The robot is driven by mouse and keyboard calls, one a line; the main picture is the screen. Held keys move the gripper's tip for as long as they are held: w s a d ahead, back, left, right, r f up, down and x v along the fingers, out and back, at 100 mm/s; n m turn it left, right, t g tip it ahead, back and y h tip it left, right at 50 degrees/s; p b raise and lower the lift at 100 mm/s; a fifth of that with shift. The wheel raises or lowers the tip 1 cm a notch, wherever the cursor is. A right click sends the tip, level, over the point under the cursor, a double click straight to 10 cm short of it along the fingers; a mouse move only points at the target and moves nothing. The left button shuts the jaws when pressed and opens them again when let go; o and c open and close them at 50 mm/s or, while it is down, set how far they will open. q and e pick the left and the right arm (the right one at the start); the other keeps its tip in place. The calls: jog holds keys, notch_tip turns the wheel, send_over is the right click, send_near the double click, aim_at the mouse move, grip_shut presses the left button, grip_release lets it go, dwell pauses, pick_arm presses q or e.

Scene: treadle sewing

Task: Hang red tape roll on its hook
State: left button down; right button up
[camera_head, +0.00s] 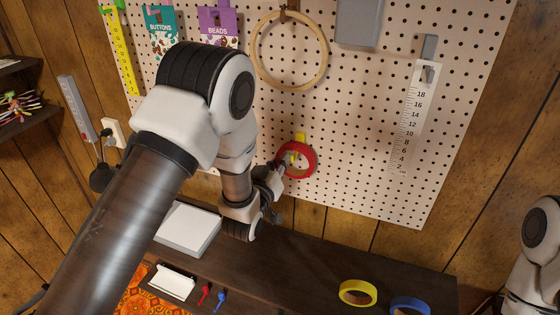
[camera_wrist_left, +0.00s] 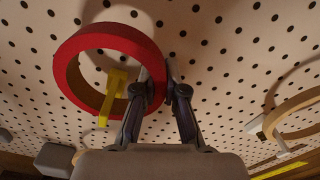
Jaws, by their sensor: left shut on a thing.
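The red tape roll (camera_head: 312,161) is a thick ring held up against the pegboard, and it fills the left of the left wrist view (camera_wrist_left: 112,37). My left gripper (camera_head: 279,168) is shut on the side of its rim, with the fingers (camera_wrist_left: 158,78) close to the board. A yellow hook (camera_head: 300,137) is at the roll; in the left wrist view the hook (camera_wrist_left: 112,95) shows within the ring's opening and overlaps its rim. I cannot tell whether the roll rests on it. My right gripper is not in view.
A wooden hoop (camera_head: 322,55) hangs above the roll and a ruler (camera_head: 417,115) to its right. Yellow (camera_head: 357,293) and blue (camera_head: 410,305) tape rolls lie on the dark shelf (camera_head: 300,262). A white box (camera_head: 188,228) stands on the left.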

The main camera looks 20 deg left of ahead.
pick_arm(q)
jog(key=shift+f+b, duration=0.6)
jog(key=shift+f, duration=0.1)
jog(key=c, duration=1.2)
grip_release()
jog(key=shift+s, duration=0.1)
jog(key=s, duration=1.1)
jog(key=shift+s+a, duration=0.15)
jog(key=shift+s, duration=0.25)
jog(key=shift+f, duration=0.15)
